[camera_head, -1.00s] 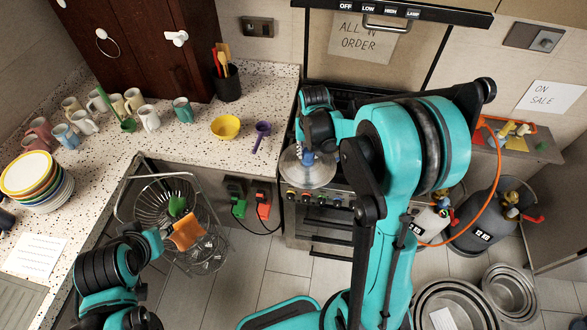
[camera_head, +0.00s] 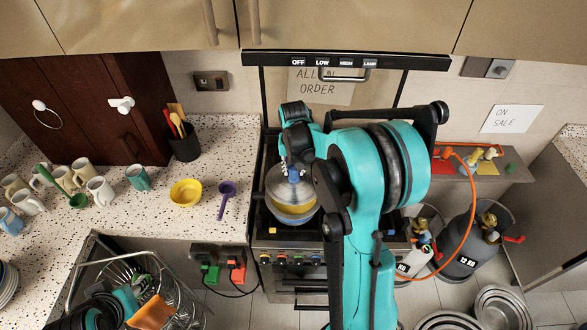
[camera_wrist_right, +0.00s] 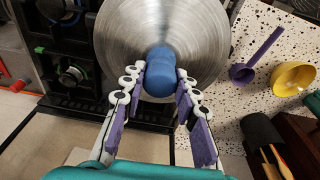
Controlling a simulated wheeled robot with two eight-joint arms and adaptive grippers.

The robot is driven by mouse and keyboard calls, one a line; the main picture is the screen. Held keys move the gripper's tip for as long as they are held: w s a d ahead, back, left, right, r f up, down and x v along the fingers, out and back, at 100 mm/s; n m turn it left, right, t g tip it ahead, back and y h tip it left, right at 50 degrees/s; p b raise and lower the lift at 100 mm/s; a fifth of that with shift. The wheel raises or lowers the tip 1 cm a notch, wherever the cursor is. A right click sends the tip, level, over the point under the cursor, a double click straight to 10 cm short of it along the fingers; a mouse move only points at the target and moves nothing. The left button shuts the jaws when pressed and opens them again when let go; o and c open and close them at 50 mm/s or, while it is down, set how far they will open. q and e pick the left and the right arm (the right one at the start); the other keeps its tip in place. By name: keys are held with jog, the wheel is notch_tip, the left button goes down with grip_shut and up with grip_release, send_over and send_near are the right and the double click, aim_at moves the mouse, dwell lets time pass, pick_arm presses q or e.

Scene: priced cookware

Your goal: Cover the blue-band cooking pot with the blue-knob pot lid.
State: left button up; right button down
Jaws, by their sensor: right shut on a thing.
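The blue-knob pot lid (camera_head: 275,182) is a round steel disc. My right gripper (camera_head: 289,165) is shut on its blue knob (camera_wrist_right: 160,72); the lid also shows in the wrist view (camera_wrist_right: 205,35). In the head view the lid is over a steel pot (camera_head: 293,216) on the stove and hides most of it. A yellowish band shows below the lid; I cannot make out a blue one. I cannot tell whether lid and pot touch. My left arm is at the lower left by the wire rack, and its fingers cannot be made out.
The stove (camera_head: 262,245) has knobs along its front. On the speckled counter (camera_head: 150,212) are a yellow bowl (camera_head: 185,193), a purple ladle (camera_head: 226,200), several mugs and a black utensil holder (camera_head: 184,145). The wire rack (camera_head: 180,300) holds an orange item. Gas cylinders and steel pans stand at right.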

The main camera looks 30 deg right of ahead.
aim_at(294, 183)
jog(key=shift+s+f+b, duration=0.1)
jog(key=shift+f+b, duration=0.9)
jog(key=shift+f, duration=0.15)
jog(key=shift+f+b, duration=1.05)
jog(key=shift+f, duration=0.2)
jog(key=shift+f, duration=0.15)
jog(key=shift+f+b, duration=0.8)
jog(key=shift+b, duration=0.1)
jog(key=shift+f+b, duration=0.2)
jog(key=shift+b, duration=0.1)
jog(key=shift+f, duration=0.25)
jog(key=shift+r, duration=0.1)
